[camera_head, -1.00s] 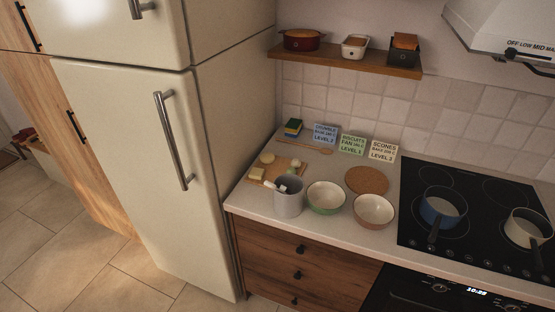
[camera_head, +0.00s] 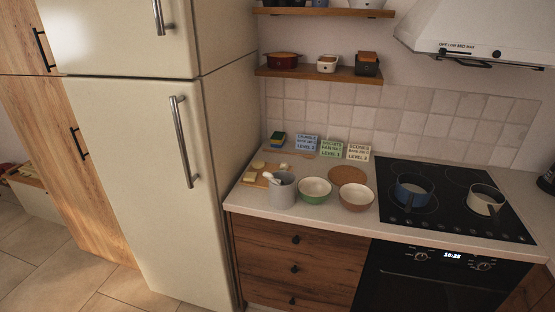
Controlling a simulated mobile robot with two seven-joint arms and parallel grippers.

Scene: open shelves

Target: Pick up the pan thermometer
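I cannot make out a pan thermometer for certain. A grey crock (camera_head: 281,192) stands near the counter's front left, with a pale handle-like item (camera_head: 271,178) at its left rim; what that item is cannot be told. A blue pan (camera_head: 412,191) and a cream pan (camera_head: 485,201) sit on the black hob (camera_head: 448,224). No thermometer is clear in either pan. Neither of my grippers is in view.
Two bowls, one green (camera_head: 314,191) and one brown (camera_head: 356,197), stand beside the crock. A cutting board (camera_head: 254,181) with pale food lies behind left. Recipe cards (camera_head: 331,149) lean at the tiles. A tall fridge (camera_head: 140,170) flanks the counter; a shelf (camera_head: 300,73) hangs above.

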